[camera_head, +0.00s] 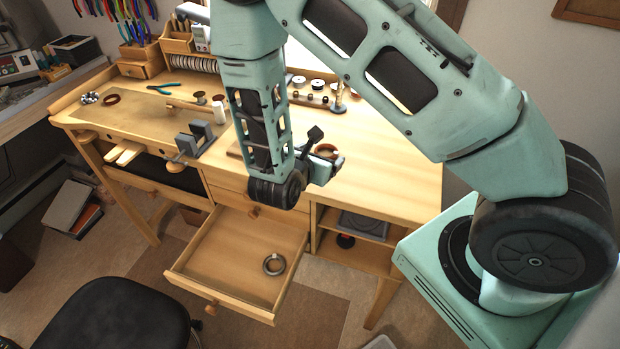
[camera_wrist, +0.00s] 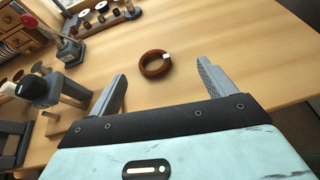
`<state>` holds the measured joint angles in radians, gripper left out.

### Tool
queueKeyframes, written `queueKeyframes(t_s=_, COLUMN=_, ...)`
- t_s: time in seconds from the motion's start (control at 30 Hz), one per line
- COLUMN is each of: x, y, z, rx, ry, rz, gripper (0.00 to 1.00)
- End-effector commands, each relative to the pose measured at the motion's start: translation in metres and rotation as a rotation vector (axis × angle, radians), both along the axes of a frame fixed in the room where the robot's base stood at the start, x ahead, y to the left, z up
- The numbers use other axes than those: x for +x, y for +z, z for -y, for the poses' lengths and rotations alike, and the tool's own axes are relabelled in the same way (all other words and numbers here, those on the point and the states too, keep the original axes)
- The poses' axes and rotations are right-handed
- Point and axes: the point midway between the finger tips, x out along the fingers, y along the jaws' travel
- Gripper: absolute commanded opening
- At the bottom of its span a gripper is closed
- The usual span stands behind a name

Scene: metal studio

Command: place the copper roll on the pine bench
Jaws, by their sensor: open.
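The copper roll (camera_wrist: 155,65) is a reddish-brown ring with a small white tag. It lies flat on the pine bench (camera_wrist: 215,30), just beyond my open fingertips, in the wrist view. In the head view the copper roll (camera_head: 325,148) shows partly behind my gripper (camera_head: 322,160), on the right half of the pine bench (camera_head: 390,175). My gripper (camera_wrist: 161,78) is open in the wrist view, with nothing between its fingers. The roll is apart from both fingers, though the exact gap to it is hard to tell.
A grey vise (camera_head: 197,138) stands at the bench's front edge. Small spools (camera_head: 298,82) line the back. An open drawer (camera_head: 228,255) below holds a grey ring (camera_head: 274,264). A black stool (camera_head: 105,315) stands in front. The bench's right part is mostly clear.

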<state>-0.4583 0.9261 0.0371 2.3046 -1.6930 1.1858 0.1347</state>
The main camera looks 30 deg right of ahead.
Motion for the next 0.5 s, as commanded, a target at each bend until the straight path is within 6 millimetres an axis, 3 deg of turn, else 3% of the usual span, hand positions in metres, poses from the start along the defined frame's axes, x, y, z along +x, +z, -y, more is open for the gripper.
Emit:
queueKeyframes(t_s=0.17, x=-0.052, y=0.05, z=-0.012, rx=0.204, ry=-0.326, rz=0.048, gripper=0.83)
queueKeyframes(t_s=0.27, x=-0.091, y=0.073, z=-0.031, rx=0.365, ry=-0.527, rz=0.068, gripper=0.83)
queueKeyframes(t_s=0.5, x=-0.174, y=0.12, z=-0.104, rx=0.814, ry=-0.943, rz=0.109, gripper=0.83)
